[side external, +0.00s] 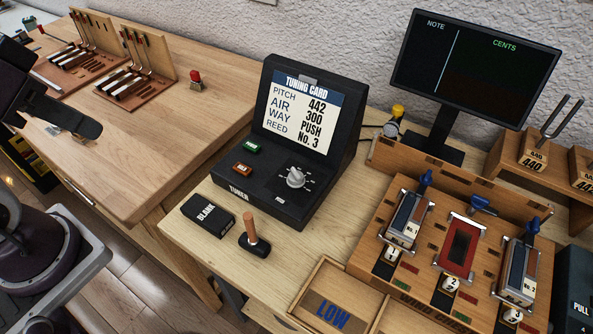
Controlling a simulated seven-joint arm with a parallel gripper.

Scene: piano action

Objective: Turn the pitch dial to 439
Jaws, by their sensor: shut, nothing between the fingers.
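The tuner (318,135) is a black sloped console on the wooden bench. My gripper (88,126) is at the left edge, over the left bench, well apart from the dial. It is shut and empty, and partly cut off by the frame.
Green and red buttons (242,168) sit left of the dial. A block marked BLANK (208,214) and a wooden-handled tool (251,230) lie in front of the tuner. A dark monitor (475,65) and numbered reed stations (455,255) stand to the right.

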